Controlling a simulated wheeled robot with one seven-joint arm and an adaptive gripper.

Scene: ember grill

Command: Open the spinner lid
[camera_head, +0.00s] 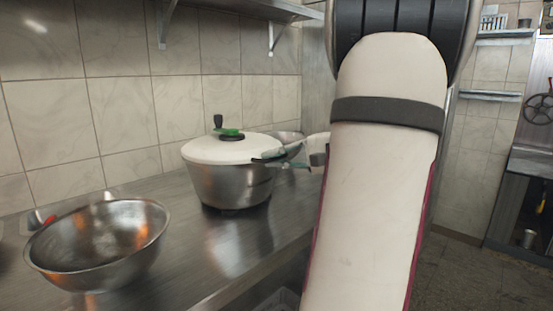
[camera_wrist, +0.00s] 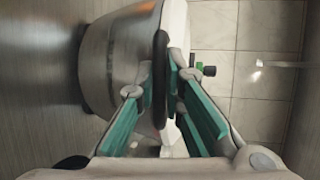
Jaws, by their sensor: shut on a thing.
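The spinner is a steel pot (camera_head: 232,186) with a white lid (camera_head: 215,149) seated on top. A green and black knob (camera_head: 229,133) stands on the lid. My gripper (camera_head: 271,158) is at the right side of the lid's rim. In the wrist view, which is turned sideways, the pot's steel wall (camera_wrist: 108,65) is on the left and the white lid (camera_wrist: 177,25) is to its right. My teal-padded fingers (camera_wrist: 165,78) lie on both sides of a dark band at the lid's edge. The exact contact is partly hidden.
A steel bowl (camera_head: 98,245) sits on the steel counter (camera_head: 190,265) at the front left. A tiled wall (camera_head: 120,100) and a shelf (camera_head: 245,8) are behind. My arm blocks much of the right side.

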